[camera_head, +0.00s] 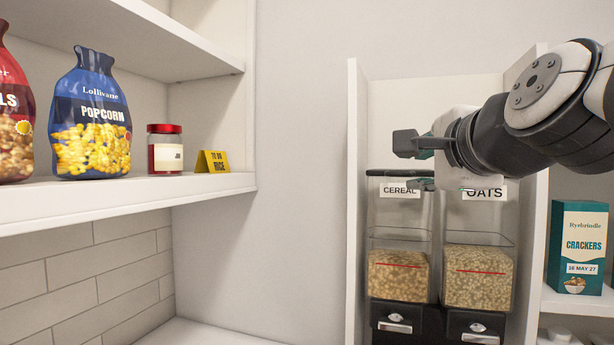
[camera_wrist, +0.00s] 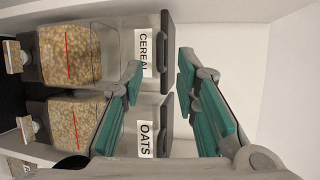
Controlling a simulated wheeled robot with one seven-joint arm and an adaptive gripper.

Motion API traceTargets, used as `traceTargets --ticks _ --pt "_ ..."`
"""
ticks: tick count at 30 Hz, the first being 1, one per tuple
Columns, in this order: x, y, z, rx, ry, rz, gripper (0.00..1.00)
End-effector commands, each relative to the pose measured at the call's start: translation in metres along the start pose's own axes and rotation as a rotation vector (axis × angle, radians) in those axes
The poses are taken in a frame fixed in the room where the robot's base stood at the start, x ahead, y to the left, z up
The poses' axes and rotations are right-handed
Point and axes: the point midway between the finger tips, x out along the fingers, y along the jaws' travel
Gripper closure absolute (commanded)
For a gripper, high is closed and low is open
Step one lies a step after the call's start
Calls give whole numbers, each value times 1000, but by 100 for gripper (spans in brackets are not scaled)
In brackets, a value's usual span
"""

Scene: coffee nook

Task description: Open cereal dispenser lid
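The cereal dispenser (camera_head: 398,225) is a clear bin with a CEREAL label and cereal inside. It stands left of the oats dispenser (camera_head: 478,235). The cereal lid (camera_head: 386,173) is a dark flat slab and looks shut; my gripper partly hides it. It also shows in the wrist view (camera_wrist: 166,40), which is turned sideways. My gripper (camera_head: 408,164) is open and empty at the top front of the bins. In the wrist view my gripper (camera_wrist: 159,72) has one finger on the label side of the lid edge and one above the lid; I cannot tell whether either touches.
The dispensers stand between white side panels (camera_head: 355,200). A crackers box (camera_head: 577,248) is on the right shelf. A left shelf (camera_head: 120,197) holds a popcorn bag (camera_head: 90,115), a red-lidded jar (camera_head: 165,150) and a yellow sign (camera_head: 212,161).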

Motion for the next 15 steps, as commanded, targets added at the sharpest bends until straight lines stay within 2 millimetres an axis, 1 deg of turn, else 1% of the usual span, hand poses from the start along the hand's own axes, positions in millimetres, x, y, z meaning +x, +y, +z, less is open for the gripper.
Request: traceTargets --ticks 1,6,9,12,15 --pt "12 2 0 0 -1 5 72" --pt "42 2 0 0 -1 4 72" --pt "55 1 0 0 -1 3 72" --pt "64 1 0 -1 -1 2 72" --pt "69 0 0 -1 -1 1 72"
